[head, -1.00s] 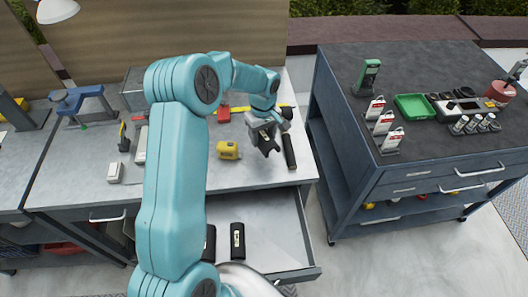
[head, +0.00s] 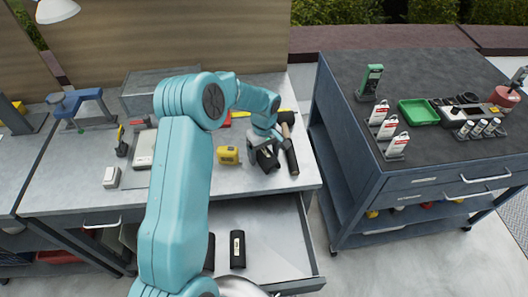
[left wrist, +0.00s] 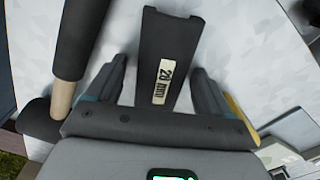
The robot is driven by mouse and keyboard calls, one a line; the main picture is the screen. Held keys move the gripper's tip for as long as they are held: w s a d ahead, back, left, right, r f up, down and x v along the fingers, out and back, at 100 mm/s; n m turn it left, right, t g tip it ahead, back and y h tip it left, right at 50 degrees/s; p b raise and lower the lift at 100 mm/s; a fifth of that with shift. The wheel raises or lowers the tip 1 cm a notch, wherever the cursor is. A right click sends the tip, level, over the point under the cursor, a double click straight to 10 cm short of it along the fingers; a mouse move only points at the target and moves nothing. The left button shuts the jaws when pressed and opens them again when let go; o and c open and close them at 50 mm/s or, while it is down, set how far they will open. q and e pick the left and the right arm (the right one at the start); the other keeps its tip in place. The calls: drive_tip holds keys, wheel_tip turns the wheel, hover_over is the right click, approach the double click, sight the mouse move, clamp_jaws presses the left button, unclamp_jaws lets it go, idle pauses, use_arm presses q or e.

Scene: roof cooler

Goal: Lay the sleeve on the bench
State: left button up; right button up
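The sleeve is a black piece with a pale "28 mm" label (left wrist: 168,55) in the left wrist view. In the head view it (head: 267,160) is at the bench top, below my left gripper (head: 262,148), which partly hides it. In the left wrist view the fingers of my left gripper (left wrist: 160,88) are apart on both sides of the sleeve, with gaps showing. The bench (head: 75,188) is light grey, and the sleeve seems to rest on it; the contact is hidden. My right gripper is in neither view.
A black-gripped mallet (head: 291,155) lies close right of the sleeve. A yellow tape measure (head: 228,155) is to its left. The drawer (head: 275,240) below is open with a black labelled piece (head: 237,249) in it. A dark cart (head: 350,185) stands right.

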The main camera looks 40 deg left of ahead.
sight(264, 151)
use_arm(q)
drive_tip(key=shift+s+r, duration=0.1)
drive_tip(key=shift+r, duration=0.35)
wheel_tip(264, 151, up, 12)
drive_tip(key=shift+f+b, duration=0.15)
drive_tip(key=shift+b, duration=0.3)
drive_tip(key=shift+f, duration=0.1)
